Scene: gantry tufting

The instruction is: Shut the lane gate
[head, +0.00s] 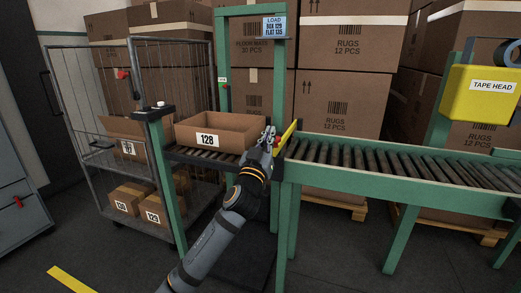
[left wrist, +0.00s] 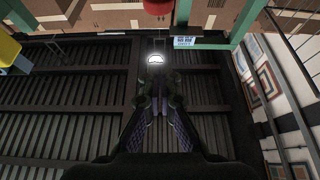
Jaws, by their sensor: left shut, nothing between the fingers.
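A narrow yellow bar (head: 288,134), which looks like the lane gate, stands at a slant where the short roller section meets the long roller lane (head: 400,165). My left gripper (head: 270,134) is right beside it, on its left side, with its fingers shut and nothing between them. I cannot tell whether the fingers touch the bar. My right gripper is not in view.
An open carton marked 128 (head: 220,132) sits on the short roller section, left of my gripper. A wire cage cart (head: 90,160) stands left. The yellow tape head (head: 482,92) is over the lane at right.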

